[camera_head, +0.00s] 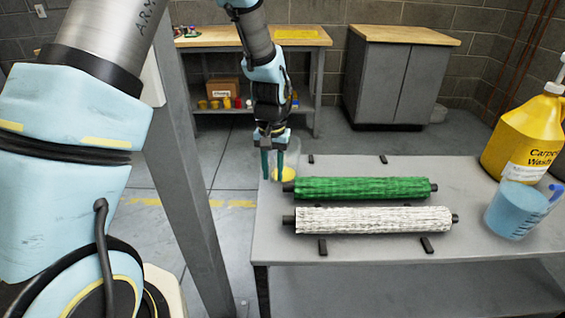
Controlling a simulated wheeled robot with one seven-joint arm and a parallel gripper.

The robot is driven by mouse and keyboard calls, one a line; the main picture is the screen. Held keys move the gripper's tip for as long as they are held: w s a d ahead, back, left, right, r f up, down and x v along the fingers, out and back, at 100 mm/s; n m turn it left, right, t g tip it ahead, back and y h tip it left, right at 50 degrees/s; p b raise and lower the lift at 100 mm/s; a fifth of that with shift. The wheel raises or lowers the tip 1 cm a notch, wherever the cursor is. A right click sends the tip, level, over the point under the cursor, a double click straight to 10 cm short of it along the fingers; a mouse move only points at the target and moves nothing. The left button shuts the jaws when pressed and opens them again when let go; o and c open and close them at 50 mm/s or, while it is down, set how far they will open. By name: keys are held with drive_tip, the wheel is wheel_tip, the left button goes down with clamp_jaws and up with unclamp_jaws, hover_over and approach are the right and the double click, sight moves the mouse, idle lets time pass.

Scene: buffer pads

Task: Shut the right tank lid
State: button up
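I see no tank and no tank lid in the head view. My gripper (272,165) points down over the far left corner of the grey table. Its two green fingers are apart with a gap between them, and nothing shows held there. A clear cup with yellow contents (287,172) stands close behind and right of the fingers. I cannot tell whether they touch it.
A green roller pad (362,188) and a white roller pad (372,220) lie on the grey table (480,233). A yellow jug (524,135) and a blue measuring jug (516,210) stand at right. A workbench (290,36) and grey cabinet (388,82) stand behind.

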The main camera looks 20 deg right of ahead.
wheel_tip(320, 180, down, 2)
drive_tip(key=shift+f, duration=0.1)
clamp_jaws()
idle(1.5)
